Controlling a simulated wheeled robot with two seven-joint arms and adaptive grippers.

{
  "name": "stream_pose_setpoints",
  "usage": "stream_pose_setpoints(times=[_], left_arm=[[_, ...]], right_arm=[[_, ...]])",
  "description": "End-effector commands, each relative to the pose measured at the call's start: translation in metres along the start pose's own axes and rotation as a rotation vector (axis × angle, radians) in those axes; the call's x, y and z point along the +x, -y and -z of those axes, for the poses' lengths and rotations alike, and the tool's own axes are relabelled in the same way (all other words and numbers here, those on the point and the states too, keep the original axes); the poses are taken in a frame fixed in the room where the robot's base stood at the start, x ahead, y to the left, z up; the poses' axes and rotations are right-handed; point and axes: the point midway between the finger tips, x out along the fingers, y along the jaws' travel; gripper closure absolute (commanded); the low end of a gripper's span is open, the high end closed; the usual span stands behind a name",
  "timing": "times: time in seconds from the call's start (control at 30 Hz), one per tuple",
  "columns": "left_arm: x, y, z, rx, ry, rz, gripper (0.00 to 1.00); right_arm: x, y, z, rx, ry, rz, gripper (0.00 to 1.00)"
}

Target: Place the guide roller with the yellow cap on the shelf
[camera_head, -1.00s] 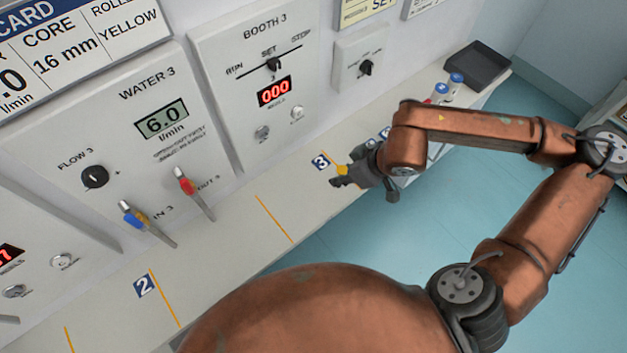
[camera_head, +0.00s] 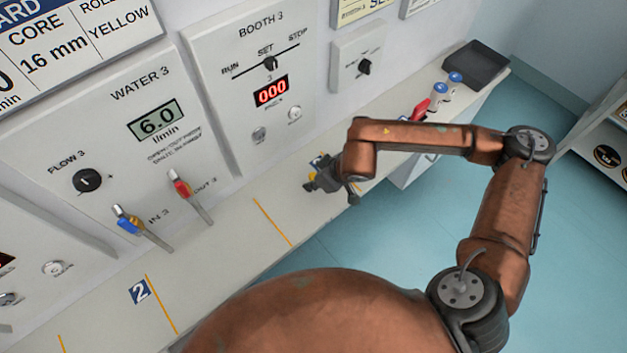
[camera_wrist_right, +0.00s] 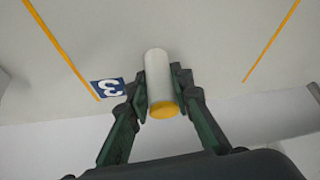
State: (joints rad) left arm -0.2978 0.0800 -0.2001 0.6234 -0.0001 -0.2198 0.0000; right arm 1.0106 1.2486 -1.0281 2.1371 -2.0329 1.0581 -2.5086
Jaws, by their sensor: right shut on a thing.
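The guide roller is a white cylinder with a yellow cap (camera_wrist_right: 164,108), in the middle of the right wrist view. My right gripper (camera_wrist_right: 161,100) is shut on it, one finger on each side, with the cap end facing the camera. Whether the roller touches the ledge is unclear. A shelf unit (camera_head: 597,182) with dark round items stands at the right edge. My left gripper is out of view.
The white ledge (camera_head: 225,245) carries yellow lines and number markers, including marker 2 (camera_head: 140,291).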

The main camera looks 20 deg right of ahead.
Motion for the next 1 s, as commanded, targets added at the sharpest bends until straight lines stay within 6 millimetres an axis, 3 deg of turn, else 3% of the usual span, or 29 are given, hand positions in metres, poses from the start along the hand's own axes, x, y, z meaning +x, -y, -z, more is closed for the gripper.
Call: stream_pose_setpoints(times=[0.3, 0.33, 0.57, 0.87, 1.0], left_arm=[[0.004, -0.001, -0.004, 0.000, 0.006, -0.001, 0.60], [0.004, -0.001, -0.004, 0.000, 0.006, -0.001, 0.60], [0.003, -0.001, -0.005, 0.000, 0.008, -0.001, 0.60], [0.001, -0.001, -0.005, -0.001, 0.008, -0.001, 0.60], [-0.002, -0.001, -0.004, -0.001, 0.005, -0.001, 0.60]], right_arm=[[0.003, 0.000, -0.001, 0.000, -0.001, 0.000, 1.00], [0.002, 0.000, -0.001, 0.000, -0.001, 0.000, 0.78], [0.001, 0.000, -0.001, -0.001, -0.001, 0.000, 0.62], [0.000, 0.000, 0.000, -0.001, -0.002, -0.001, 0.62], [-0.012, -0.001, 0.002, -0.001, -0.003, -0.002, 0.62]])
